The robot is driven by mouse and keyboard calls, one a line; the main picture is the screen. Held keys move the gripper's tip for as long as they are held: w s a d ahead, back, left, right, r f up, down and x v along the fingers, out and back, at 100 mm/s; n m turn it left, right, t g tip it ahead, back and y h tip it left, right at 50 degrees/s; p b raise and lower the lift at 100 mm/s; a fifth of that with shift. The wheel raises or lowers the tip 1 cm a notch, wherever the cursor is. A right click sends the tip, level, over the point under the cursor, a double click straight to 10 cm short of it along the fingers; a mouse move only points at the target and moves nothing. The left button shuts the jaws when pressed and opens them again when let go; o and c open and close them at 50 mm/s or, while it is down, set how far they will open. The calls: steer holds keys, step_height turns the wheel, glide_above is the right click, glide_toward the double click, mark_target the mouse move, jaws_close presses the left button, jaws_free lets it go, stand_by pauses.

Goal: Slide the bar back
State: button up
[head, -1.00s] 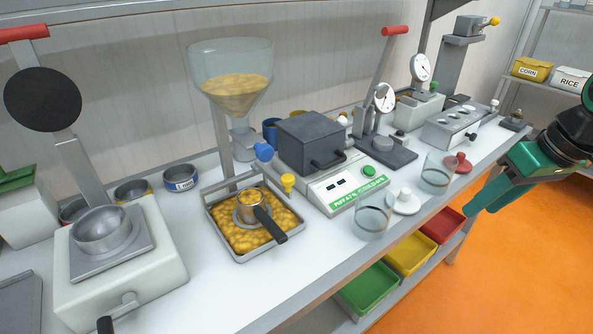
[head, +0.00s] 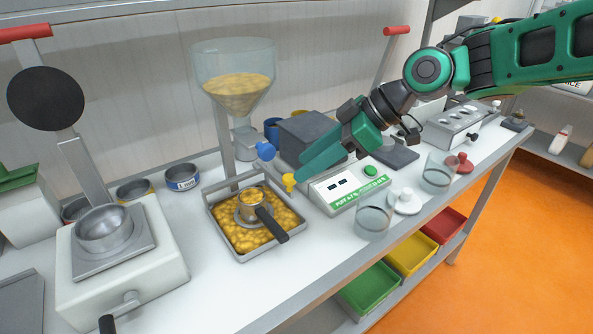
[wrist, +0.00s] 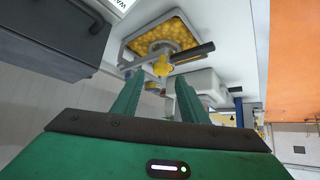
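The yellow knob (head: 289,182) sits at the end of what looks like a short grey bar beside the hopper's (head: 236,75) post, above the back right edge of the grain tray (head: 243,259). It also shows in the wrist view (wrist: 161,68), ahead of the fingers and roughly between their tips. My gripper (head: 303,179) reaches in from the right, with its green fingertips close to the knob. In the wrist view my gripper (wrist: 156,82) is open and nothing is between the fingers. Whether a finger touches the knob I cannot tell.
A black-handled cup (head: 268,222) rests on the grain. A blue knob (head: 265,151) is just above the yellow one. Glass jars (head: 373,221) stand near the front edge.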

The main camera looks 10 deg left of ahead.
steer(key=shift+x, duration=2.1)
steer(key=shift+d, duration=0.1)
